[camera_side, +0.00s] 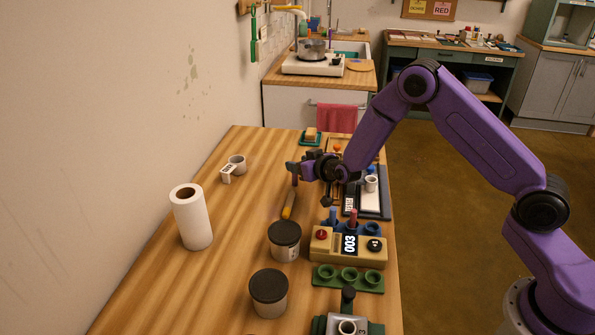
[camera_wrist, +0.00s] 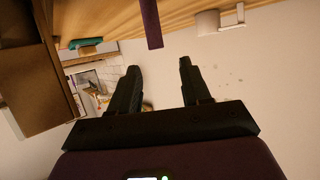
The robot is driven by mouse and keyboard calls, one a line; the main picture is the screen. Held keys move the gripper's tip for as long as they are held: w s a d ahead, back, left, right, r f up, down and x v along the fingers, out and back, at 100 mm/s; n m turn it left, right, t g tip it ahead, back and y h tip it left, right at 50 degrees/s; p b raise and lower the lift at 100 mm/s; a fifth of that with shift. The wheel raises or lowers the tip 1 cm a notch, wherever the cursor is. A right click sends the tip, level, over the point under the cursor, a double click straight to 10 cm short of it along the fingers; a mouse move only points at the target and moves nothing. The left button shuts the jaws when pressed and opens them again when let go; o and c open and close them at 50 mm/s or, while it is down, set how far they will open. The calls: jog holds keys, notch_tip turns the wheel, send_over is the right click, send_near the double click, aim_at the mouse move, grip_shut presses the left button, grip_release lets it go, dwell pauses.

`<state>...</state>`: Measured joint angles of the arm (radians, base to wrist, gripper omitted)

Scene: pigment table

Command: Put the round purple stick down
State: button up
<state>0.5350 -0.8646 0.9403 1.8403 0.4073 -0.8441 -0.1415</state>
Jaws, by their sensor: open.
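The purple stick (camera_wrist: 151,24) shows at the top of the wrist view, against the wooden table, which is at the top of that picture. It is just beyond my fingertips and apart from them, so it appears to stand upright on the table. My gripper (camera_wrist: 158,66) is open, with a clear gap between its two dark fingers and nothing between them. In the side view my gripper (camera_side: 294,168) points left over the table. A thin, dark purplish upright shape (camera_side: 295,181) at its tips looks like the stick; its lower end is hard to make out.
A yellow-orange tool (camera_side: 288,206) lies just in front of the gripper. Dark-lidded jars (camera_side: 285,240), a beige device (camera_side: 330,246) and a green holder (camera_side: 349,286) are nearer.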

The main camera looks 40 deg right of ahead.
jog(key=shift+r, duration=2.2)
jog(key=s+a+r+n+g+y, duration=0.2)
jog(key=s+a+g, duration=0.15)
jog(key=s, duration=0.45)
jog(key=s+a+r+n+g+y, duration=0.1)
jog(key=s+a+n+g, duration=0.15)
jog(key=s+a, duration=0.4)
jog(key=s+a+r+n+g+y, duration=0.2)
jog(key=s+a, duration=0.1)
jog(key=s, duration=0.6)
jog(key=s+d+n+g+h, duration=0.1)
jog(key=s+d, duration=0.3)
jog(key=s, duration=0.4)
jog(key=s+d+r+n+g+h, duration=0.1)
jog(key=s+d+n+g+h, duration=0.1)
jog(key=s, duration=0.6)
jog(key=s+d+r+n+g+h, duration=0.1)
jog(key=s+d+n+g, duration=0.1)
jog(key=s+d, duration=0.5)
jog(key=shift+s+r+n+h, duration=0.3)
jog(key=shift+s+n, duration=0.25)
jog(key=shift+s, duration=0.5)
